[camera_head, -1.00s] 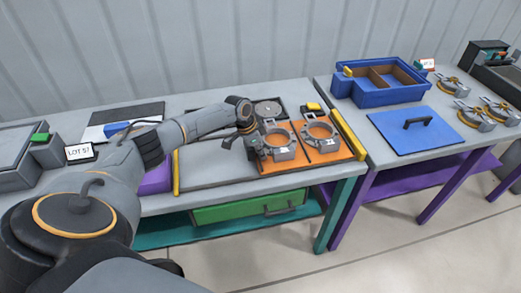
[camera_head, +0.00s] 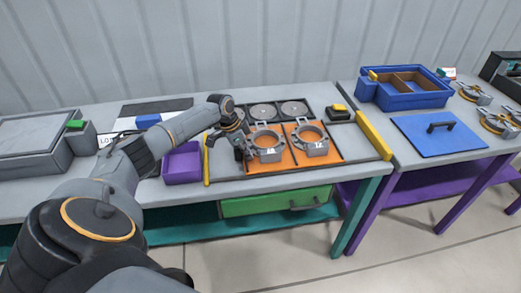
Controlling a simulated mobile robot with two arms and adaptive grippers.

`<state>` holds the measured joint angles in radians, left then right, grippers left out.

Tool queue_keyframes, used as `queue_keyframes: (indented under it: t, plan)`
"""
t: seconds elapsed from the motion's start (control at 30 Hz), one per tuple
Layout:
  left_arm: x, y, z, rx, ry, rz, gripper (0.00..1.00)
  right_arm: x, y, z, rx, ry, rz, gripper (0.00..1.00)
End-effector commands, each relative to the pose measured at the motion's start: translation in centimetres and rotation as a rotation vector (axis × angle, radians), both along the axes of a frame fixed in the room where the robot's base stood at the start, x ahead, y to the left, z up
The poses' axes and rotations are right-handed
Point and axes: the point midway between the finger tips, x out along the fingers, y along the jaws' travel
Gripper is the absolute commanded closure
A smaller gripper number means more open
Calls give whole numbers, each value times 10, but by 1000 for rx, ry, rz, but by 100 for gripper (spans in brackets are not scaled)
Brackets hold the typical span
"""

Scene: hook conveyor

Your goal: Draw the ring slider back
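The ring slider, an orange plate (camera_head: 286,163) in a dark frame, carries two grey ring fixtures, the left ring (camera_head: 266,142) and the right ring (camera_head: 310,136). It lies on the grey table between two yellow rails, apart from the right rail (camera_head: 373,136) and closer to the left rail (camera_head: 206,160). My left gripper (camera_head: 240,149) points down at the slider's left edge, beside the left ring. Its fingers are small and partly hidden, but it has travelled with the slider, so it appears shut on it. My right gripper is not in view.
Two grey discs (camera_head: 294,107) lie behind the slider. A black box with a yellow button (camera_head: 340,112) stands at the back right. A purple bin (camera_head: 182,163) stands left of the left rail. A blue divided box (camera_head: 404,99) and blue lid (camera_head: 437,139) occupy the right table.

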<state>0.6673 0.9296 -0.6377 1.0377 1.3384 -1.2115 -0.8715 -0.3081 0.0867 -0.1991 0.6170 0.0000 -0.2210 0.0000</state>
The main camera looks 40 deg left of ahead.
Motion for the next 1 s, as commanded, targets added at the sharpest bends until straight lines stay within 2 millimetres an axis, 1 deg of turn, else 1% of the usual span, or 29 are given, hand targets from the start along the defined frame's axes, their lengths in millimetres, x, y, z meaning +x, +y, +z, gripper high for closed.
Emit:
queue_keyframes:
  t: [0.03,0.2,0.27,0.43,0.6,0.83,1.0]
  plan:
    - [-11,9,0,4,6,3,100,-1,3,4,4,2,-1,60]
    - [-38,32,0,3,5,2,100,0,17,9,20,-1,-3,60]
    - [-46,39,0,5,5,1,100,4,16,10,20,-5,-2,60]
    - [-63,54,-1,3,2,0,100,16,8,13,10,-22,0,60]
    - [-72,62,-1,2,1,1,100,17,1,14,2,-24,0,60]
    - [-75,65,-1,3,2,0,100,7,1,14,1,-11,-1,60]
    - [-75,65,-1,3,2,0,100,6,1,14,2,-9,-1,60]
